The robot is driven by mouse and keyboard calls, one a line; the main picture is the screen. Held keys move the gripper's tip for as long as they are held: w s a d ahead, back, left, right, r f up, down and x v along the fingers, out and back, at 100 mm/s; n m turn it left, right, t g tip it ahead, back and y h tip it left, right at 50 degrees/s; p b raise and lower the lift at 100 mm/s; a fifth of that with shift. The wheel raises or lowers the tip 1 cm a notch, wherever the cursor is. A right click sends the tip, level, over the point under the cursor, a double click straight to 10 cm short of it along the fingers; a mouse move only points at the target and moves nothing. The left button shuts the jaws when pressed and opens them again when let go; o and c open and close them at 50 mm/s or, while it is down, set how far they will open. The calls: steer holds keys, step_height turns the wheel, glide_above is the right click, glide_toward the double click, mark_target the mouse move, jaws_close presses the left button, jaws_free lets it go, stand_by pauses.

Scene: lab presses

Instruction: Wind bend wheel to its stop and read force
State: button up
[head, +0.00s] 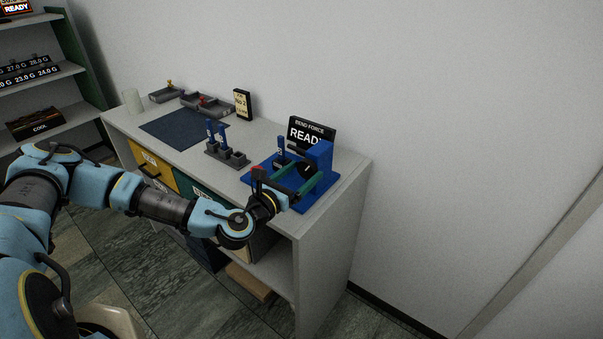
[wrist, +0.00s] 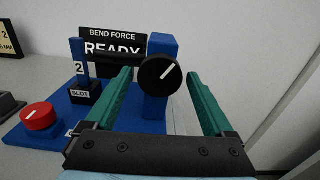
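The bend wheel is a black round knob (wrist: 160,74) with a white pointer line aimed to the upper right. It sits on the front of a blue upright block (wrist: 163,48). The force display (wrist: 113,43) behind it reads "BEND FORCE READY"; it also shows in the head view (head: 312,132). A blue strip marked 2 (wrist: 80,58) stands in the black holder labelled SLOT (wrist: 85,92). My gripper (wrist: 158,88) is open, its two green fingers on either side of the knob and apart from it. In the head view my gripper (head: 297,184) is at the blue press.
A red button (wrist: 38,117) is on the blue base at left. In the head view, a grey rack (head: 226,156) with blue strips, a dark mat (head: 183,128), grey trays (head: 207,105) and a small sign (head: 243,103) are on the bench. The wall is close at right.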

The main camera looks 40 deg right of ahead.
steer(key=c, duration=1.1)
steer(key=shift+c, duration=0.2)
